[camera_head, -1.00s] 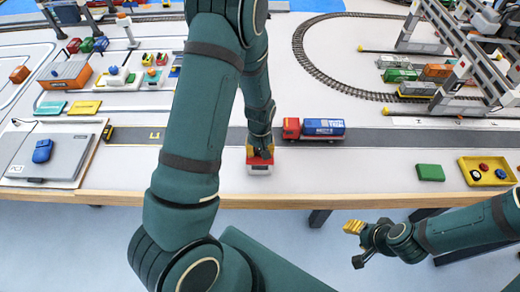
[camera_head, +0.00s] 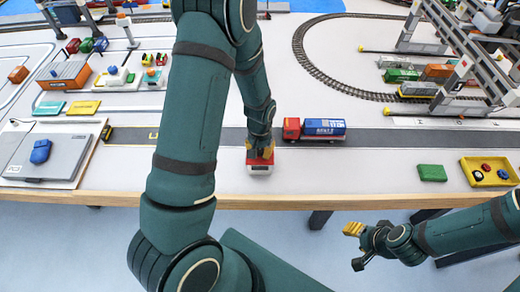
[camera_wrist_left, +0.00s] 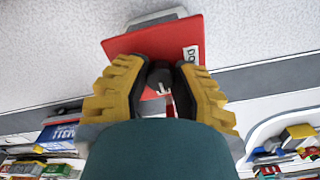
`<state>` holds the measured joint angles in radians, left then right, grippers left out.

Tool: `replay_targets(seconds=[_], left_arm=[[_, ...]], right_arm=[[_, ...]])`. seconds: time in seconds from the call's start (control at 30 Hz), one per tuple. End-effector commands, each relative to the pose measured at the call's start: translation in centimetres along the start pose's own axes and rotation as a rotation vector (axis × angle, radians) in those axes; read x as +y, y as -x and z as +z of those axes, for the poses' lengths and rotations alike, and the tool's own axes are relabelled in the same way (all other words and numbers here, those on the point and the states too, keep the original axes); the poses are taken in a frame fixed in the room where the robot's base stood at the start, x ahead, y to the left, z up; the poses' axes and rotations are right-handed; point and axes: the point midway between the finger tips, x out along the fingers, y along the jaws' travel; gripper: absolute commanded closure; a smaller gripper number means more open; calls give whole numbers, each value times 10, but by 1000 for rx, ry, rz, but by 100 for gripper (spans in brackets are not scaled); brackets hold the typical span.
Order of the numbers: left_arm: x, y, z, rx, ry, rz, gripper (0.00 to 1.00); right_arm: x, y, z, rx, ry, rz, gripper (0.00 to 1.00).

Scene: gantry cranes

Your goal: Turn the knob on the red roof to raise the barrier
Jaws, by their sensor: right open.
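The small booth with the red roof (camera_head: 260,160) stands near the table's front edge, below my left gripper (camera_head: 260,154). In the left wrist view the red roof (camera_wrist_left: 170,40) lies behind the fingertips, with part of a label at its right. A dark knob (camera_wrist_left: 160,75) with a white mark sits between the two pads of my left gripper (camera_wrist_left: 162,84), which look closed against its sides. A small red-and-white strip shows just beyond the knob; I cannot tell whether it is the barrier. My right gripper (camera_head: 354,246) is open and empty, in front of the table.
A red and blue truck (camera_head: 314,129) stands on the grey road (camera_head: 390,138) right of the booth. A green block (camera_head: 431,173) and a yellow tray (camera_head: 490,183) lie further right. A grey case (camera_head: 68,153) with a blue mouse is at left.

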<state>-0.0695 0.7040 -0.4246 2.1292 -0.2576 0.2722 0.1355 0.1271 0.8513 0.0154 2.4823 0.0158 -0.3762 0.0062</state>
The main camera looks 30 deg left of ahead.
Motion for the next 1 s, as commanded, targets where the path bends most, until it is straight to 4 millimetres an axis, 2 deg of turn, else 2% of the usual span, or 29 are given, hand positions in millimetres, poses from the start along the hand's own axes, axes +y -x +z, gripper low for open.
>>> replay_targets(seconds=[0.03, 0.07, 0.1, 0.47, 0.57, 1.0], left_arm=[[0, -1, 2, -5, 1, 0, 56], [0, -1, 2, -4, 1, 0, 45], [0, -1, 1, -4, 1, 0, 43], [0, 4, 0, 0, 2, 0, 43], [0, 16, -1, 2, 2, 0, 43], [1, 99, 0, 2, 0, 1, 43]], right_arm=[[0, 0, 0, 0, 0, 0, 53], [0, 0, 0, 0, 0, 0, 53], [0, 0, 0, 0, 0, 0, 53], [0, 0, 0, 0, 0, 0, 53], [0, 0, 0, 0, 0, 0, 53], [0, 0, 0, 0, 0, 0, 53]])
